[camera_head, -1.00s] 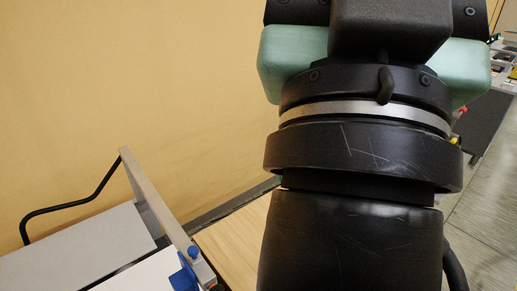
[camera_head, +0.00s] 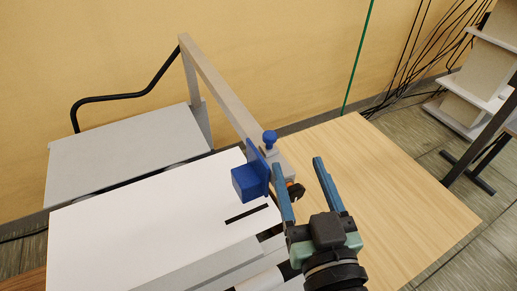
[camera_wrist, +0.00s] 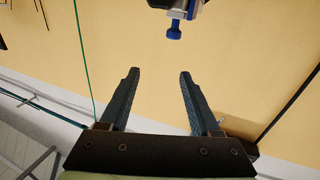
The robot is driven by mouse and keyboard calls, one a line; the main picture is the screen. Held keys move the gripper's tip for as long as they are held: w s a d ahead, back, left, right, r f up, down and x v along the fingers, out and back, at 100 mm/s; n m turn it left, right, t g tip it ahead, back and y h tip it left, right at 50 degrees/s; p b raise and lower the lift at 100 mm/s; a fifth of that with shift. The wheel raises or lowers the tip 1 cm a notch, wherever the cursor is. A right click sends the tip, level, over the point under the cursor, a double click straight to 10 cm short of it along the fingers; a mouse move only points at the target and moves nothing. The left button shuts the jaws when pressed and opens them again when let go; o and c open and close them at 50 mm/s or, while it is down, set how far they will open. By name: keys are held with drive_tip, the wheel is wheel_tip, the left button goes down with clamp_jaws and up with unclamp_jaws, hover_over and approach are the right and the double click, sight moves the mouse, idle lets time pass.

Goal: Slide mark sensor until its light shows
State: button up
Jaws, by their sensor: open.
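The mark sensor (camera_head: 250,181) is a blue block on a blue bracket, mounted on a grey rail (camera_head: 222,88) above the white web (camera_head: 130,230). A blue knob (camera_head: 269,138) stands on its clamp; the knob also shows at the top of the wrist view (camera_wrist: 174,30). A black mark (camera_head: 247,212) is printed on the web, just in front of the sensor block. No lit light is visible on the sensor. My gripper (camera_head: 300,177) is open and empty, to the right of the sensor and apart from the knob. Its two blue fingers point toward the rail in the wrist view.
A wooden table (camera_head: 400,190) with a clear top lies to the right. A grey panel (camera_head: 130,145) and a black cable (camera_head: 115,97) are behind the web. Black cables and a shelf (camera_head: 480,75) stand at the back right.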

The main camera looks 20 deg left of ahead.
sight(271, 142)
drive_tip(key=shift+g+y, duration=0.3)
drive_tip(key=w+a+f, duration=0.1)
drive_tip(key=w+a, duration=0.2)
drive_tip(key=w+a+f+p, duration=0.1)
drive_tip(key=w+a, duration=0.1)
drive_tip(key=w, duration=0.1)
drive_tip(key=w+a+f, duration=0.1)
drive_tip(key=w+a, duration=0.2)
drive_tip(key=shift+a+f+p, duration=0.25)
drive_tip(key=shift+a+p, duration=0.1)
drive_tip(key=shift+p, duration=0.05)
clamp_jaws()
idle(1.0)
